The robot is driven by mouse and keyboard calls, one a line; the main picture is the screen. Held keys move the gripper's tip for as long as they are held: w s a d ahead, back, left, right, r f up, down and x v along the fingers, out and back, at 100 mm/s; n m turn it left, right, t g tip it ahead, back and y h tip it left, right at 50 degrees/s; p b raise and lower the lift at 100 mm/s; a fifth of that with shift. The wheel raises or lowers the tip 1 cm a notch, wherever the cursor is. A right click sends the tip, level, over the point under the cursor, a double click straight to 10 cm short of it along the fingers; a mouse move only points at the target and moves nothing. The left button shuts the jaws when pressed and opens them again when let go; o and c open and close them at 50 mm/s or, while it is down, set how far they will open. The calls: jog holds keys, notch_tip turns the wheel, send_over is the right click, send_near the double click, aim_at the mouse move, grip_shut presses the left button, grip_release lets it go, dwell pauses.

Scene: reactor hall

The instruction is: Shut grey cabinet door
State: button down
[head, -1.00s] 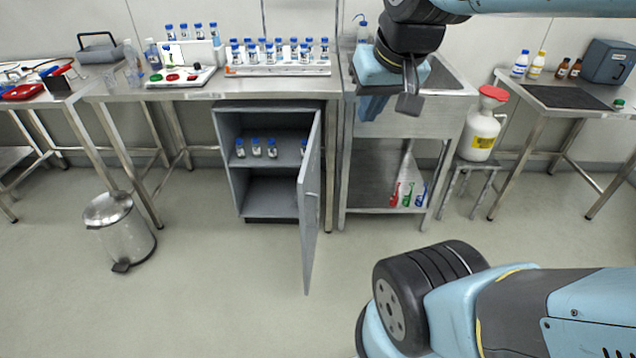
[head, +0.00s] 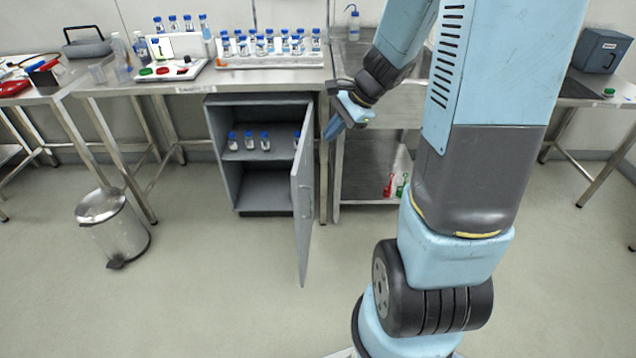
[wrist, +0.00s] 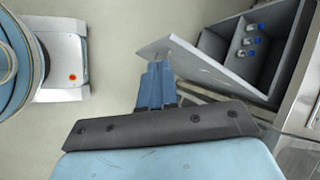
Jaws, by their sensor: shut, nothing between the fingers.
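The grey cabinet (head: 228,185) stands under the steel bench, with its door (head: 303,200) swung wide open toward me, hinged on the right. Several blue-capped bottles (head: 249,140) stand on its inner shelf. My gripper (head: 333,128) is shut and empty, just to the right of the door's outer face near its upper part. In the wrist view the shut blue fingers (wrist: 157,82) point at the door (wrist: 200,62), close to its top edge. I cannot tell whether they touch it. The open cabinet with its bottles (wrist: 250,40) shows beyond.
The steel bench (head: 200,84) above holds racked bottles and a panel with coloured buttons (head: 163,72). A steel sink stand (head: 370,175) is right of the cabinet. A pedal bin (head: 113,228) stands at left. The floor before the cabinet is clear.

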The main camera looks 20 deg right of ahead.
jog(key=w+d+f+m, duration=0.2)
jog(key=d+f+m, duration=0.25)
jog(key=f, duration=0.45)
jog(key=w+d+f+m, duration=0.2)
jog(key=d+f+m, duration=0.1)
jog(key=f+m, duration=0.4)
jog(key=w+a+f, duration=0.2)
jog(key=a+f, duration=0.2)
jog(key=f, duration=0.1)
jog(key=w+a+f+n, duration=0.1)
jog(key=w+a+f, duration=0.2)
jog(key=f, duration=0.2)
jog(key=shift+w+a+f+t, duration=0.3)
jog(key=shift+a+t, duration=0.05)
jog(key=shift+t, duration=0.05)
